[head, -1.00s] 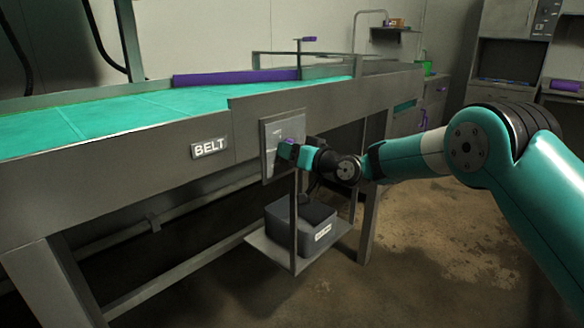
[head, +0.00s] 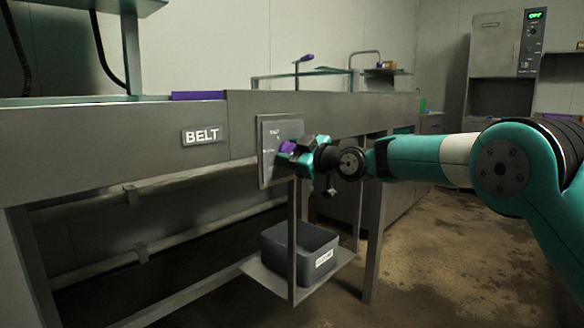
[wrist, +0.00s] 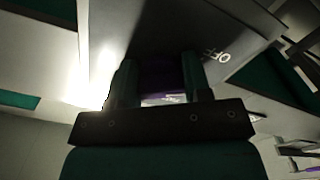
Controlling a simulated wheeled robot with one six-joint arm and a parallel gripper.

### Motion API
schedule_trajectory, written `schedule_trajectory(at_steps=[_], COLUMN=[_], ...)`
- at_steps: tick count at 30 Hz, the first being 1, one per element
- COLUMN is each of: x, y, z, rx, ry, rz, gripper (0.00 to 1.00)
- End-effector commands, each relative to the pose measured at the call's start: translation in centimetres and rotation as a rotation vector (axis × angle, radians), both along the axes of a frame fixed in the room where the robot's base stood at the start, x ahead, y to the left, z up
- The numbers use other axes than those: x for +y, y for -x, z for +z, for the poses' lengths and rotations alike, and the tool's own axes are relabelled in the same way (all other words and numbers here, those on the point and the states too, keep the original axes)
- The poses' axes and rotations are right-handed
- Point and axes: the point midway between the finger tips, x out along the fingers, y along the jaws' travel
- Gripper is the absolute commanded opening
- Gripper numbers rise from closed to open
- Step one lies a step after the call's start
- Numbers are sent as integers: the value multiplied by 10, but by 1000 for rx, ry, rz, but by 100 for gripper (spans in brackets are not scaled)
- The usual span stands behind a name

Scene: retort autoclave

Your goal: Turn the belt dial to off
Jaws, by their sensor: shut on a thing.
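The belt dial is a purple knob (head: 288,147) on a grey panel (head: 267,165) fixed to the side of the belt frame, right of the BELT sign (head: 202,135). My gripper (head: 298,152) is at the panel, its teal fingers closed around the knob. In the wrist view the dark purple knob (wrist: 162,78) sits between the two fingers of my gripper (wrist: 160,85). The word OFF (wrist: 217,57) shows on the panel, up and right of the knob there. The dial's pointer is hidden, so I cannot tell its setting.
The conveyor frame (head: 110,140) runs across the left and middle. A grey bin (head: 300,245) sits on a low shelf (head: 275,285) under the panel. A cabinet with a lit green display (head: 536,15) stands at the back right. The floor right of the frame is open.

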Motion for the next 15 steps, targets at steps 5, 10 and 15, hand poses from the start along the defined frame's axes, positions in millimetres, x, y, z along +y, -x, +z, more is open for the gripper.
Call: schedule_trajectory(at_steps=[5,10,15], x=[2,2,2], y=[1,1,1], z=[-2,0,1], rx=[-82,-132,-157], ry=[62,102,121], rz=[6,7,7], gripper=[21,21,21])
